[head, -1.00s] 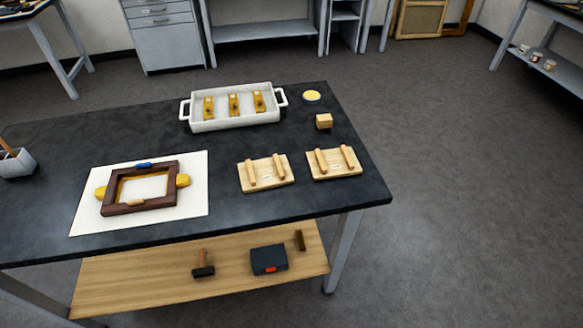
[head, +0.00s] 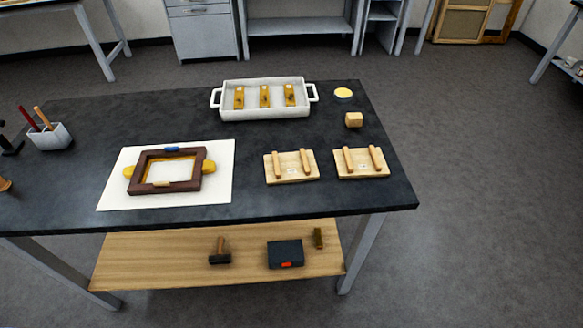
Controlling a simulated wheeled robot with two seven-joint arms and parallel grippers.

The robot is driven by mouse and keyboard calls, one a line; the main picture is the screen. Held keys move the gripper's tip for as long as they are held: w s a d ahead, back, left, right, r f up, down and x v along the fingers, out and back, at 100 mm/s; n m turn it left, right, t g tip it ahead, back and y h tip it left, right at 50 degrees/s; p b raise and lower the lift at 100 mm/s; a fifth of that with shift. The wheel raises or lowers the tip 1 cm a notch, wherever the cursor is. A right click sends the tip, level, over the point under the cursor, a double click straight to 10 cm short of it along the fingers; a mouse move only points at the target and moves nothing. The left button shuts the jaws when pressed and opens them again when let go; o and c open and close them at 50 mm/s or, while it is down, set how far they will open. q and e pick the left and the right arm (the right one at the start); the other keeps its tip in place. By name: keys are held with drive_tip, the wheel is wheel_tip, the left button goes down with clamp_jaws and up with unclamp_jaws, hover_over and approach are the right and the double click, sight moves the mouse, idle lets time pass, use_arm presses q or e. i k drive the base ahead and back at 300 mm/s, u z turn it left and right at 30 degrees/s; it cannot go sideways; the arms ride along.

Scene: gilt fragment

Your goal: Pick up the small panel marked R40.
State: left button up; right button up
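No R40 mark can be read at this size, so I cannot tell which piece bears it. A white two-handled tray (head: 266,112) at the back of the dark table holds three small golden pieces: left (head: 239,102), middle (head: 264,101) and right (head: 289,101). Each has a dark spot or mark. Two pale wooden boards, left (head: 277,176) and right (head: 350,172), lie in front, each with two raised bars and a tiny unreadable label. Neither of my grippers is in view.
A dark wooden frame (head: 144,188) with yellow pieces at its sides lies on a white sheet (head: 223,196). A small wooden block (head: 354,120), a round yellow-topped dish (head: 343,92) and a tool cup (head: 50,136) stand on the dark table (head: 340,202). The lower shelf (head: 150,262) holds several items.

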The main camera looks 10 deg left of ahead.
sight(285, 168)
drive_tip(key=u, duration=0.5)
drive_tip(key=k, duration=0.55)
drive_tip(key=u, duration=0.8)
drive_tip(key=i, duration=0.9)
drive_tip(key=z, duration=0.35)
